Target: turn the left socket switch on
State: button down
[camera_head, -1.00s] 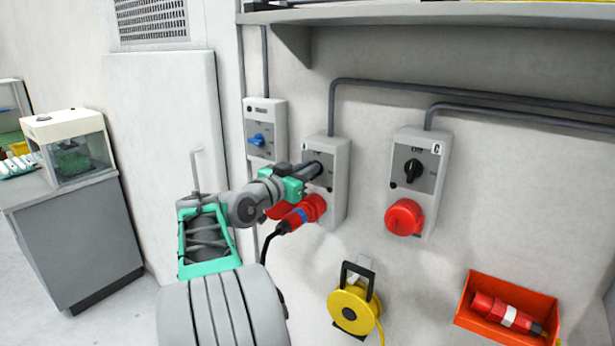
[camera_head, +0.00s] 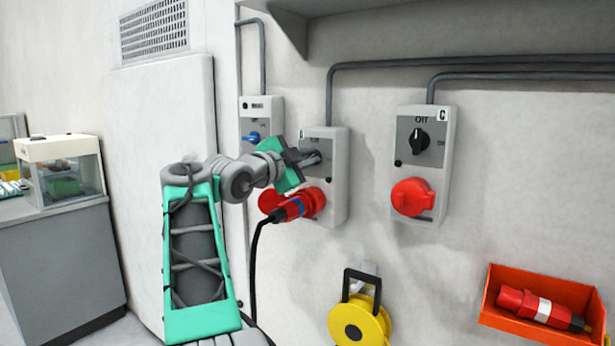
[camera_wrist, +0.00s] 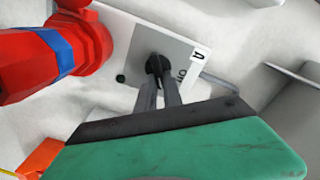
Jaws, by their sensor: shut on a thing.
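The left socket box (camera_head: 338,175) is a grey wall unit with a dark dial plate on top and a red plug (camera_head: 292,207) in its lower socket. My gripper (camera_head: 316,158) reaches the dial from the left. In the wrist view, my two grey fingers (camera_wrist: 160,88) are shut on the black switch knob (camera_wrist: 157,64), one on each side.
A similar box (camera_head: 422,165) marked C is on the right, with its black knob at OFF. A blue-switch box (camera_head: 261,117) is left. A yellow cable reel (camera_head: 358,325) and an orange bin (camera_head: 545,310) are below. A black cable hangs from the plug.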

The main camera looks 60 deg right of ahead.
jog(key=m+b, duration=0.2)
jog(key=f+m+b, duration=0.1)
jog(key=m+b, duration=0.1)
jog(key=shift+s, duration=0.1)
jog(key=shift+m+b, duration=0.75)
jog(key=shift+m, duration=0.55)
jog(key=shift+r, duration=0.15)
jog(key=c, duration=1.5)
grip_release()
jog(key=a, duration=0.5)
jog(key=w+a, duration=0.1)
jog(key=a, duration=0.1)
jog(key=shift+w+a+b, duration=0.1)
jog(key=shift+a+b, duration=0.3)
